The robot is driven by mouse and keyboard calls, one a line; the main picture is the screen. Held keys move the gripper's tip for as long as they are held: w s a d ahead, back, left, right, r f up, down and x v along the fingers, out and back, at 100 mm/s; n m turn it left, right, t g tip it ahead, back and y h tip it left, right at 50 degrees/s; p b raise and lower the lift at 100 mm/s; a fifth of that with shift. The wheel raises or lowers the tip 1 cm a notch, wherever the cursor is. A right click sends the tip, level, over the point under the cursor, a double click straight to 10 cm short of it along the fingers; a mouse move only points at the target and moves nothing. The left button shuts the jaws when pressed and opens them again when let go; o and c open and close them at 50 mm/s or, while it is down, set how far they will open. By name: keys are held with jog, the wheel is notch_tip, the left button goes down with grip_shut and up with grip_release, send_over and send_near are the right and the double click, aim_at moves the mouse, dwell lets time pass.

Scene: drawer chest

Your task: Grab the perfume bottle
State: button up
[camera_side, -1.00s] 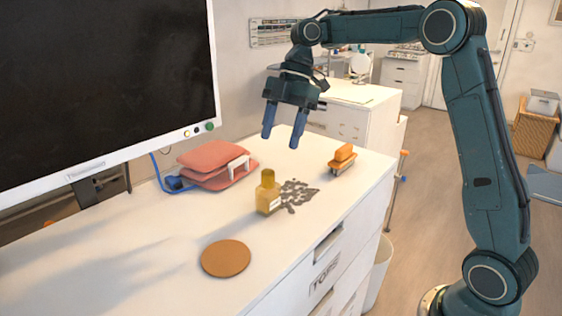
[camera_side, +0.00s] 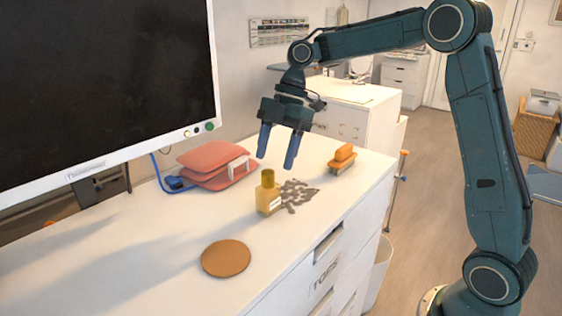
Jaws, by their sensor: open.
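The perfume bottle (camera_side: 267,196) is a small yellow, squarish bottle with a darker gold cap and a pale label. It stands upright on the white top of the drawer chest (camera_side: 150,262). My gripper (camera_side: 276,162) points down with its two blue fingers spread apart and nothing between them. In the picture the fingertips are a little above the bottle's cap, and they do not touch it. How far behind or in front of the bottle they are is hard to tell.
A round brown coaster (camera_side: 226,258) lies in front of the bottle. A grey patterned piece (camera_side: 298,194) lies to its right. An orange-topped brush (camera_side: 342,158) is further right. Stacked red pouches (camera_side: 214,164) lie behind left. A large monitor (camera_side: 100,80) stands at left.

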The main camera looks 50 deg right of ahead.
aim_at(271, 170)
jog(key=shift+x, duration=2.1)
jog(key=shift+f, duration=0.1)
jog(key=shift+x, duration=2.5)
jog(key=shift+c, duration=0.2)
jog(key=c, duration=1.2)
jog(key=shift+r, duration=5.05)
